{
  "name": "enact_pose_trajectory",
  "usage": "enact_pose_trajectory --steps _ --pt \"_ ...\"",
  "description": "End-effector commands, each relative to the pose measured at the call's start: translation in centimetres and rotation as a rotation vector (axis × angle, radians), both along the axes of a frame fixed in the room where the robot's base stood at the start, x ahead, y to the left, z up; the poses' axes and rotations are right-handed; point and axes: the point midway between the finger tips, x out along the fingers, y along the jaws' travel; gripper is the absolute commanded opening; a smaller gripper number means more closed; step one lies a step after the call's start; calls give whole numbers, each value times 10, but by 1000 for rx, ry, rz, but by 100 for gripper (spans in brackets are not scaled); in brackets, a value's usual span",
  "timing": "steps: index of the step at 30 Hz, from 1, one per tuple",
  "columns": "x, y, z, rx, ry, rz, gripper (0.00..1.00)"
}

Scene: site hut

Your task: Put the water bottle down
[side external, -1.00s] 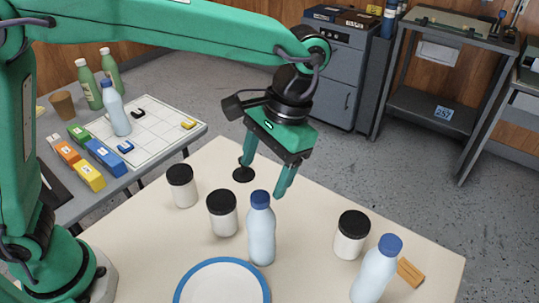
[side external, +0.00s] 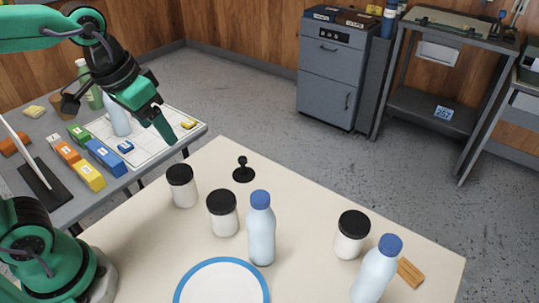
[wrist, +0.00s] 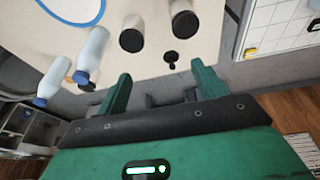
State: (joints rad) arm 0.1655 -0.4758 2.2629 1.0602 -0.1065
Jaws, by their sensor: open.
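Light-blue water bottles with blue caps show in the side view. One bottle (side external: 261,235) stands upright near the middle of the cream table (side external: 310,215). A second bottle (side external: 374,275) stands at the table's front right. A third bottle (side external: 118,118) is on the grey side table (side external: 150,165), its top hidden behind my gripper. My gripper (side external: 160,122) is at the upper left, above the side table's right part, open and empty. In the wrist view its fingers (wrist: 160,72) are spread with nothing between them; two bottles (wrist: 93,52) (wrist: 54,82) lie beyond, at left.
Black-lidded white jars (side external: 222,215) (side external: 182,188) (side external: 351,237) stand around the bottles. A blue-rimmed plate (side external: 222,283), a small black stand (side external: 243,172) and an orange block (side external: 410,272) share the table. Coloured boxes (side external: 104,157) and a white grid sheet (side external: 160,140) occupy the side table.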

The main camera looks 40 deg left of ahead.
Motion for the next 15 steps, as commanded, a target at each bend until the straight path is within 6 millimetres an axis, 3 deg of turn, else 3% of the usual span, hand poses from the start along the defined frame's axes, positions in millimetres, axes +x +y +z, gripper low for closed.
enact_pose_trajectory --steps 6,15 --pt "-25 29 -10 8 -124 44 70" --pt "-39 44 -19 25 -199 66 70"
